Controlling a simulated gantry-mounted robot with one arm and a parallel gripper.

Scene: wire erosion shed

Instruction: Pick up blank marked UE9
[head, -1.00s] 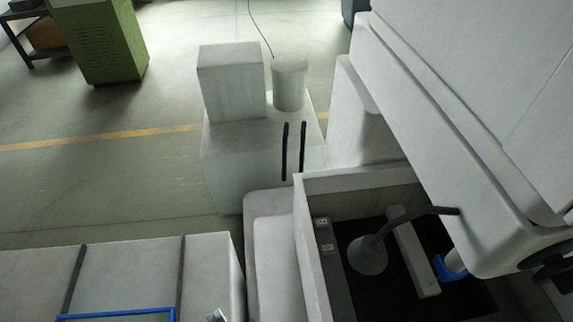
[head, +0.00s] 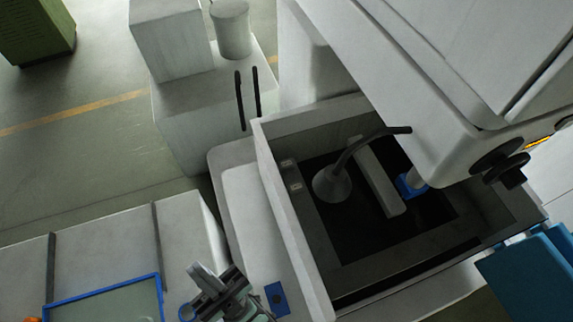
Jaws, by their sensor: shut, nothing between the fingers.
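Two small grey blocks with pale label faces, an upper one (head: 288,162) and a lower one (head: 296,186), sit on the left ledge inside the machine's open tank (head: 287,225) in the head view. Their markings are too small to read, so I cannot tell which, if either, is UE9. My gripper (head: 204,277) is at the bottom centre-left, outside the tank and well apart from both blocks. It is shut and empty.
A grey nozzle (head: 331,184) with a bent hose and a pale bar (head: 381,177) occupy the tank's middle. The machine head (head: 440,130) overhangs its right side. A blue-rimmed tray (head: 161,289) lies left of my gripper; a blue plate (head: 277,298) lies right of it.

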